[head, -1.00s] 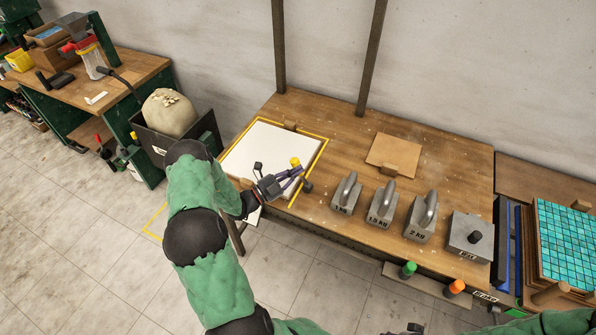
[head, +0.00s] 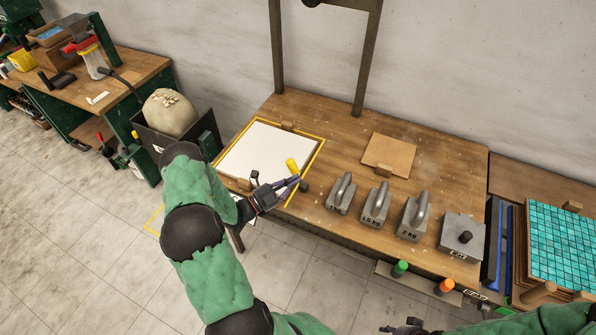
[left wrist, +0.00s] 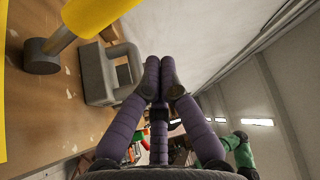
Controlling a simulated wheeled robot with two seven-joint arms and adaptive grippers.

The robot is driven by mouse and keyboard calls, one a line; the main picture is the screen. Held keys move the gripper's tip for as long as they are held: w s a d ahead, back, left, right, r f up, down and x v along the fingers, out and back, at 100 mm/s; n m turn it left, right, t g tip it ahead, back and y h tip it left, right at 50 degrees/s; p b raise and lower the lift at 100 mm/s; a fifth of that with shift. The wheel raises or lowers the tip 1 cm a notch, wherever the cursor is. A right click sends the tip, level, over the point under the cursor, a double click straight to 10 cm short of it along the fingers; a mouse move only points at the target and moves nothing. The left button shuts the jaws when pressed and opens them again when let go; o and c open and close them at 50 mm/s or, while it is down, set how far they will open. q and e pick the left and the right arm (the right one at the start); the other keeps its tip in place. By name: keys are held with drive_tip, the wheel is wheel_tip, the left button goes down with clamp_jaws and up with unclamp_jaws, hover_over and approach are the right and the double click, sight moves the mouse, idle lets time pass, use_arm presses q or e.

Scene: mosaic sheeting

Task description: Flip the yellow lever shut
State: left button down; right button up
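The yellow lever (head: 292,165) stands at the right front side of the white board (head: 255,152), tilted up. In the left wrist view the yellow lever (left wrist: 93,14) shows at the top left, on a grey rod with a round grey end. My left gripper (head: 297,183) is just in front of the lever in the head view. In the left wrist view its purple fingers (left wrist: 160,76) are together with nothing between them, apart from the lever in the picture. Contact elsewhere cannot be told. My right gripper (head: 405,328) is barely in view at the bottom edge.
Several grey weights with handles, one of them a weight (head: 341,193) close to the lever, stand along the table's (head: 345,130) front. A brown square tile (head: 390,155) lies behind them. A turquoise mosaic sheet (head: 565,245) is at the right.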

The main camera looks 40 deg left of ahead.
use_arm(q)
drive_tip(key=v, duration=0.7)
drive_tip(key=shift+f, duration=0.15)
